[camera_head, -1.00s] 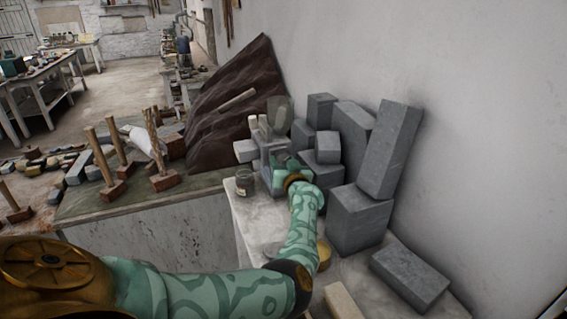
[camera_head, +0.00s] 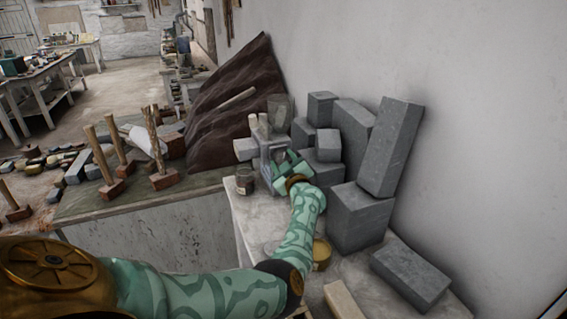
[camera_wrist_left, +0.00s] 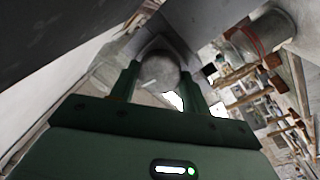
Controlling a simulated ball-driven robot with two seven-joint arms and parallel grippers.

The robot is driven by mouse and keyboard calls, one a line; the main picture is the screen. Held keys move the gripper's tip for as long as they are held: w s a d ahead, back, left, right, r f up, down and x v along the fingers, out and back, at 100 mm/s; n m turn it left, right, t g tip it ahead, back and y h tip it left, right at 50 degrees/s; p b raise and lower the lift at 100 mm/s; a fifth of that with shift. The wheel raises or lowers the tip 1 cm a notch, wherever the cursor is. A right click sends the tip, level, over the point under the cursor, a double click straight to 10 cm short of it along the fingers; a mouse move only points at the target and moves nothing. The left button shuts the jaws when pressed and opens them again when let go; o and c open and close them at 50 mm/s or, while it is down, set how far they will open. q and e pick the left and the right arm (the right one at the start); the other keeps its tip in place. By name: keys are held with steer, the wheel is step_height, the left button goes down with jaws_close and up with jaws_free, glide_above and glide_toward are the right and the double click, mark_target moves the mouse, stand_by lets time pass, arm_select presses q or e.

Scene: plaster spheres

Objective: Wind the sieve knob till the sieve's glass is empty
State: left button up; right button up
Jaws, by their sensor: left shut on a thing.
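The sieve (camera_head: 267,146) is a grey machine at the far end of the pale bench, by the wall. Its clear glass (camera_head: 280,105) stands on top; how much is in it I cannot tell. My left gripper (camera_head: 279,164) is at the near side of the sieve. In the left wrist view its two green fingers (camera_wrist_left: 158,84) are shut on the round grey sieve knob (camera_wrist_left: 158,70). The head view hides the knob behind the gripper. A small glass jar (camera_head: 245,181) stands left of the sieve. My right gripper is not in view.
Grey stone blocks (camera_head: 359,215) are stacked close right of my left forearm, against the wall. A loose block (camera_head: 410,277) and a yellowish round tin (camera_head: 321,253) lie nearer. Wooden-handled mallets (camera_head: 163,180) stand on the left bench.

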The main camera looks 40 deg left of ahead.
arm_select(q)
steer(key=shift+n, duration=0.5)
steer(key=o, duration=1)
steer(key=shift+w, duration=0.1)
